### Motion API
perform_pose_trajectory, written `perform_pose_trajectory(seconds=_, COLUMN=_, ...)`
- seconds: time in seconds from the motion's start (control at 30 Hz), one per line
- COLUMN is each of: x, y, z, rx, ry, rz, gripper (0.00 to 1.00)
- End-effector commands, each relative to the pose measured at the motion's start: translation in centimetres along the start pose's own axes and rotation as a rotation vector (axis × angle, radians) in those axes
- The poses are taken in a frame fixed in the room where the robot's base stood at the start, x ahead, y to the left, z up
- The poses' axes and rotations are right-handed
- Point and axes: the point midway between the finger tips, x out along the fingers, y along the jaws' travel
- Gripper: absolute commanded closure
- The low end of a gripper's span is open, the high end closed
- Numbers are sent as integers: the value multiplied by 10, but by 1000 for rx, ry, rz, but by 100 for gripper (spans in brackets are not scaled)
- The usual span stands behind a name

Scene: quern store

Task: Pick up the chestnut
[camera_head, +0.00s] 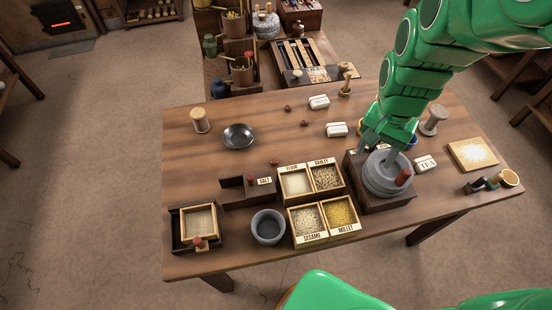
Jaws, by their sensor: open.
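Three small reddish-brown things that look like chestnuts lie apart on the wooden table (185,150). One chestnut (288,108) is toward the back, another (304,123) is just in front of it, and a third (274,162) lies behind the flour box. They are too small for me to tell them apart. My gripper (381,153) is at the end of the green arm, to the right of all three. It is open above the back of the grey quern (387,184) and appears empty. Whether its fingers touch the quern I cannot tell.
Labelled boxes of flour (295,183), barley (326,178), sesame (307,222) and millet (341,214) stand at the front. A dark dish (238,136), a spool (200,121) and white packets (337,129) stand farther back. The table's left middle is mostly clear.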

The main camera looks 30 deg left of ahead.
Motion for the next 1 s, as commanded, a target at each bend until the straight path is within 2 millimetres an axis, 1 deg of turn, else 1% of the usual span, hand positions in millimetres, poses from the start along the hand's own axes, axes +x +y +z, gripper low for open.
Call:
perform_pose_trajectory(seconds=0.03, x=7, y=-14, z=-5, rx=-6, ry=1, rz=2, gripper=43)
perform_pose_trajectory(seconds=0.13, x=19, y=-40, z=-13, rx=-5, ry=12, rz=0, gripper=43)
perform_pose_trajectory(seconds=0.27, x=37, y=-74, z=-20, rx=-6, ry=18, rz=1, gripper=43)
perform_pose_trajectory(seconds=0.43, x=62, y=-122, z=-26, rx=-6, ry=36, rz=-6, gripper=43)
perform_pose_trajectory(seconds=0.67, x=101, y=-186, z=-21, rx=-7, ry=50, rz=-13, gripper=43)
perform_pose_trajectory(seconds=0.7, x=109, y=-198, z=-19, rx=-8, ry=52, rz=-14, gripper=43)
perform_pose_trajectory(seconds=0.8, x=126, y=-224, z=-14, rx=-7, ry=58, rz=-20, gripper=43)
perform_pose_trajectory(seconds=0.9, x=141, y=-245, z=-8, rx=-7, ry=62, rz=-24, gripper=43)
perform_pose_trajectory(seconds=1.0, x=152, y=-260, z=-3, rx=-6, ry=67, rz=-29, gripper=43)
